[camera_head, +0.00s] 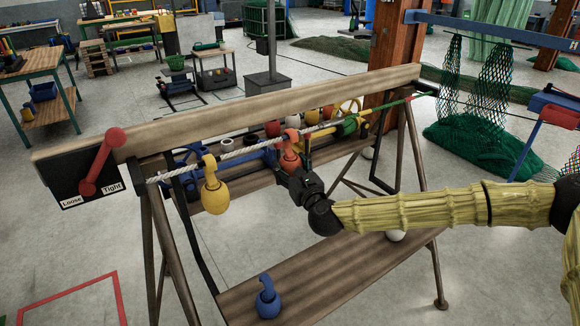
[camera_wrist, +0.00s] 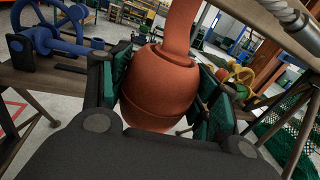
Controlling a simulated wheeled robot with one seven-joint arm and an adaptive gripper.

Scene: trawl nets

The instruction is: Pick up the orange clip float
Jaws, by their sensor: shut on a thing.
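The orange clip float (camera_head: 291,157) has a round body and a hooked clip on top. In the head view its hook is at the rope (camera_head: 247,148) strung along the wooden frame; I cannot tell whether it still bears on the rope. My gripper (camera_head: 291,170) is around the float's body from the front right. In the wrist view the float (camera_wrist: 160,88) fills the space between the green-padded fingers of my gripper (camera_wrist: 160,95), which are shut on it. The upper end of the clip is cut off in the wrist view.
A yellow clip float (camera_head: 215,195) hangs on the rope to the left. A blue one (camera_head: 267,300) stands on the lower plank (camera_head: 340,268). A red lever (camera_head: 103,160) sits on the Loose/Tight panel. More floats and a blue wheel (camera_wrist: 50,30) are behind.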

